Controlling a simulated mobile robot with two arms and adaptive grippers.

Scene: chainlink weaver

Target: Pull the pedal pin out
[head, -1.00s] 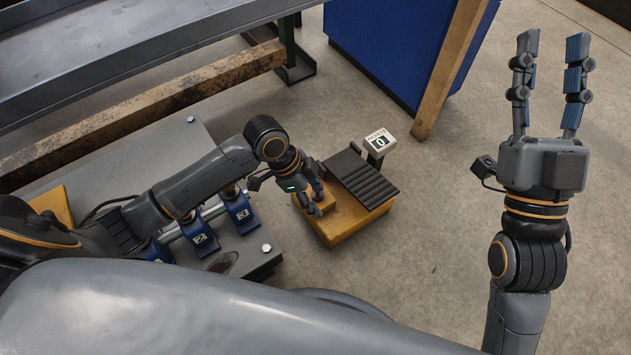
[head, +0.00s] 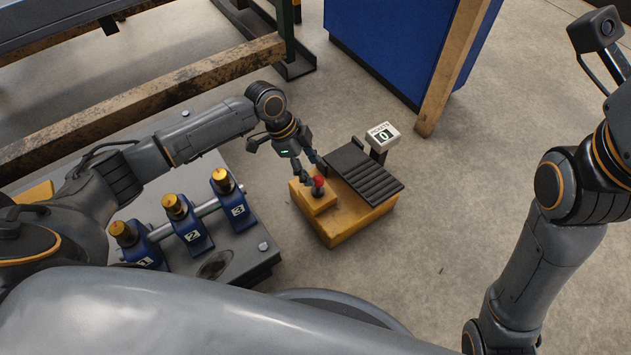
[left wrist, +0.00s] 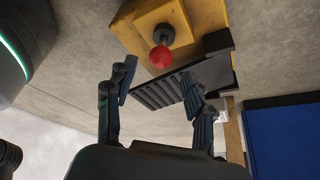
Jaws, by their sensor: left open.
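The pedal unit is a yellow block (head: 345,222) on the floor with a black ribbed pedal (head: 369,178) on top. The pin's red ball knob (head: 318,181) stands on a dark collar at the block's left part. It also shows in the left wrist view (left wrist: 161,57). My left gripper (head: 310,172) is open and empty, its fingers just behind and beside the knob, not closed on it. In the left wrist view the open fingers (left wrist: 158,75) show on either side below the knob. My right gripper's fingers are out of view.
A counter (head: 382,136) on a post reads 0 behind the pedal. Blue clamps numbered 1 to 3 (head: 192,232) with brass caps stand on a grey plate at left. A blue cabinet (head: 385,45) and wooden post (head: 452,70) are behind.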

